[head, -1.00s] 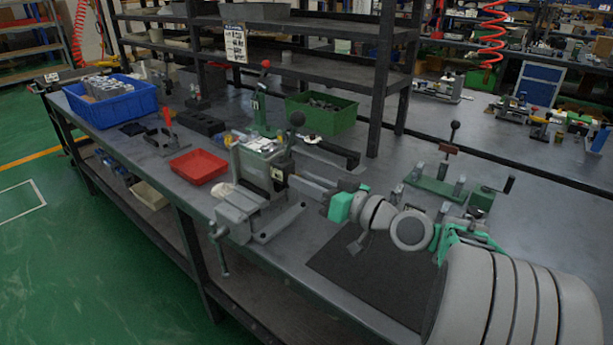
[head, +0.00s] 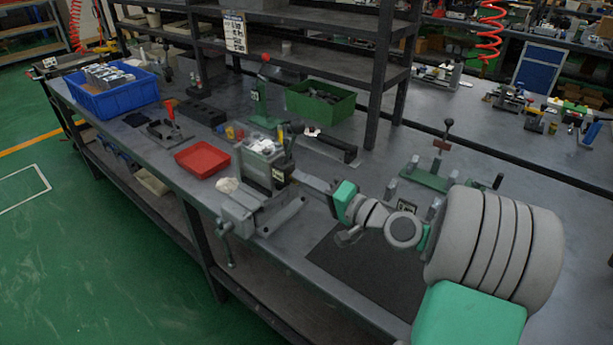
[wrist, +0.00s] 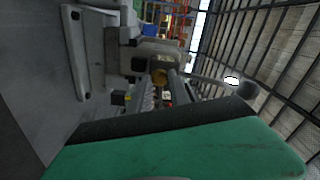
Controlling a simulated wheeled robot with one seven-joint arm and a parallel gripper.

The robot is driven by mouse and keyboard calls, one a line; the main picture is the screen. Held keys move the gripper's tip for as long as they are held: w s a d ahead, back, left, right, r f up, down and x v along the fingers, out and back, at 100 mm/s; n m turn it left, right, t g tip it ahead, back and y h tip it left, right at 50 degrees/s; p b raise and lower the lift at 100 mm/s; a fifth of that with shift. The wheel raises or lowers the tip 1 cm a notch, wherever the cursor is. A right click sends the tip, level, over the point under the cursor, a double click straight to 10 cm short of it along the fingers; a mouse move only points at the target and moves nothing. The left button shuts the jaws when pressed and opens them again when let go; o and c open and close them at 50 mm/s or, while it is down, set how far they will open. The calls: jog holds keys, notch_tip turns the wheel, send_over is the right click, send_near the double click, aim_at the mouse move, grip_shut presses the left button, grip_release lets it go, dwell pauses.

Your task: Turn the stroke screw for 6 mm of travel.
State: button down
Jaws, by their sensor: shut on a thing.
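A grey valve block fixture (head: 262,165) stands on the bench left of my arm, with a black ball-knob lever (head: 290,140) on it. My gripper (head: 300,178) reaches level to the fixture's right side. In the wrist view my gripper's two long fingers (wrist: 161,88) point up the picture and are shut on a small brass-coloured round piece (wrist: 159,76) at the face of the grey block (wrist: 158,57). This piece looks like the stroke screw. In the head view the fingertips and block hide it. Its turn angle and travel cannot be read.
A grey vise (head: 245,208) sits at the bench front beside the fixture. A red tray (head: 202,159), a blue bin (head: 112,95) and a green bin (head: 320,103) stand around. A green lever fixture (head: 432,177) is behind my arm. The dark mat (head: 370,268) is bare.

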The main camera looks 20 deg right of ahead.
jog(key=shift+d+m, duration=0.1)
jog(key=shift+m, duration=1.8)
jog(key=c, duration=1.2)
grip_release()
jog(key=shift+c, duration=0.2)
jog(key=shift+f+b, duration=0.1)
jog(key=shift+b, duration=0.25)
